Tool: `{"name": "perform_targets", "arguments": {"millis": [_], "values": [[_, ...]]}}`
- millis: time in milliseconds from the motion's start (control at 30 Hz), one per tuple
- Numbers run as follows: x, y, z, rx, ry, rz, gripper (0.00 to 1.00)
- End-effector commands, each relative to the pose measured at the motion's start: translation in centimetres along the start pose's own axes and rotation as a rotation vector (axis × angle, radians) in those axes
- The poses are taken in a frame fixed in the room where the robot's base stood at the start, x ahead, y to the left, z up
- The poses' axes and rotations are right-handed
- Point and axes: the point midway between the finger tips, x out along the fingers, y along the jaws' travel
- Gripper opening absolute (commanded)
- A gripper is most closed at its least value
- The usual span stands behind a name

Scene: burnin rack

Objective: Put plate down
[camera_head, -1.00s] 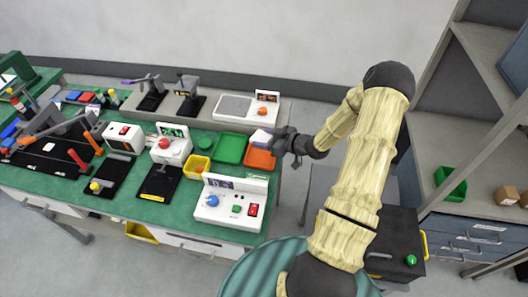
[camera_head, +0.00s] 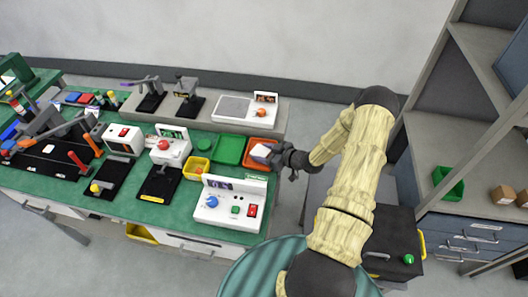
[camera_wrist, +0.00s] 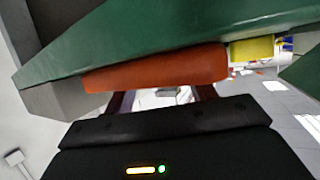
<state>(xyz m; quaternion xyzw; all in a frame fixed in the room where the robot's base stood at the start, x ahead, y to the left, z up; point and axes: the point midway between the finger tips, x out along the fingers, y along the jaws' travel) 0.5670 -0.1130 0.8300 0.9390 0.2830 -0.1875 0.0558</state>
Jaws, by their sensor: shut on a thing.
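My gripper (camera_head: 276,156) is at the right end of the green workbench, beside the orange tray (camera_head: 250,163). It is shut on a small white plate (camera_head: 261,150), which is over the orange tray in the head view. I cannot tell whether the plate touches the tray. In the wrist view the orange tray (camera_wrist: 155,72) hangs across the picture above the gripper's dark body, and the two fingers show only in part. The plate cannot be made out clearly there.
A white device (camera_head: 230,208) with knob and buttons stands in front. A raised grey shelf (camera_head: 194,118) with a white scale-like unit (camera_head: 246,108) is behind.

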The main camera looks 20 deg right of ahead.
Motion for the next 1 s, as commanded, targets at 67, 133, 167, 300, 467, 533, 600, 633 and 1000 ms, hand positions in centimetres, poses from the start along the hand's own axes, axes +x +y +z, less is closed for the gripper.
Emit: {"name": "perform_targets", "arguments": {"millis": [67, 133, 167, 300, 467, 533, 600, 633, 1000], "values": [[0.0, 0.0, 0.0, -0.001, 0.001, 0.0, 0.34], [0.0, 0.0, 0.0, -0.001, 0.001, 0.0, 0.34], [0.0, 0.0, 0.0, -0.001, 0.001, 0.0, 0.34], [0.1, 0.0, 0.3, -0.001, 0.001, 0.0, 0.34], [0.1, 0.0, 0.2, -0.001, 0.001, 0.0, 0.78], [0.1, 0.0, 0.2, -0.001, 0.0, 0.0, 0.78], [0.1, 0.0, 0.2, -0.001, 0.0, 0.0, 0.78], [0.1, 0.0, 0.2, -0.001, 0.0, 0.0, 0.78], [-1.8, 0.1, 0.1, -0.002, 0.001, 0.002, 0.78]]}}
